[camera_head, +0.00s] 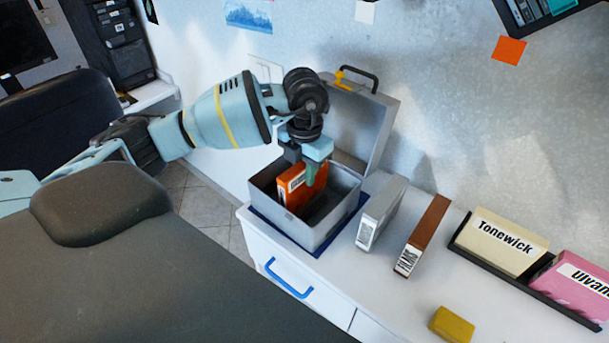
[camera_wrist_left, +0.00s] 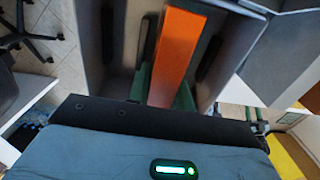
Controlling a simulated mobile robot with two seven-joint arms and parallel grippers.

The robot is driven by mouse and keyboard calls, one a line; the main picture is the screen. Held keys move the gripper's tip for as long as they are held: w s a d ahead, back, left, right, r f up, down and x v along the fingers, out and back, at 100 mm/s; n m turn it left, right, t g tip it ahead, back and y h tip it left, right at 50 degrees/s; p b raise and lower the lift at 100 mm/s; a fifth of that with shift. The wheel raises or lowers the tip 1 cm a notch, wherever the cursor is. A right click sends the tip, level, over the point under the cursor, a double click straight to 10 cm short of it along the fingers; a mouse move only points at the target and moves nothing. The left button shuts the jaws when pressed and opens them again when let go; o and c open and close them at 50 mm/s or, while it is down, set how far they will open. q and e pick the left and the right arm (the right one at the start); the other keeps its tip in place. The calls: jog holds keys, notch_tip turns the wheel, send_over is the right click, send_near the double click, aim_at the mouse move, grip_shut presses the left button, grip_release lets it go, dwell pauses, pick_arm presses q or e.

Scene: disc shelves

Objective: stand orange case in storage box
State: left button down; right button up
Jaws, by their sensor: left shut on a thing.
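The orange case (camera_head: 296,187) stands upright inside the open grey storage box (camera_head: 329,225), near its left side. My left gripper (camera_head: 313,168) reaches down into the box from above and is shut on the case's upper part. In the left wrist view the orange case (camera_wrist_left: 180,50) lies between the green fingers (camera_wrist_left: 162,88). The case's lower end is hidden by the box wall, so I cannot tell whether it touches the floor of the box. My right gripper is not in view.
The box's lid (camera_head: 357,125) is raised behind it. A grey case (camera_head: 381,213) and a brown case (camera_head: 423,235) stand right of the box. A black rack (camera_head: 520,278) holds a cream and a pink case. A yellow block (camera_head: 451,325) lies at the front. A blue drawer handle (camera_head: 288,280) is below.

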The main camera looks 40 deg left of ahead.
pick_arm(q)
jog(key=shift+f, duration=0.9)
jog(key=shift+f, duration=0.15)
jog(key=c, duration=1.3)
grip_release()
jog(key=shift+o, duration=0.2)
notch_tip(320, 180, up, 12)
jog(key=shift+r, duration=0.2)
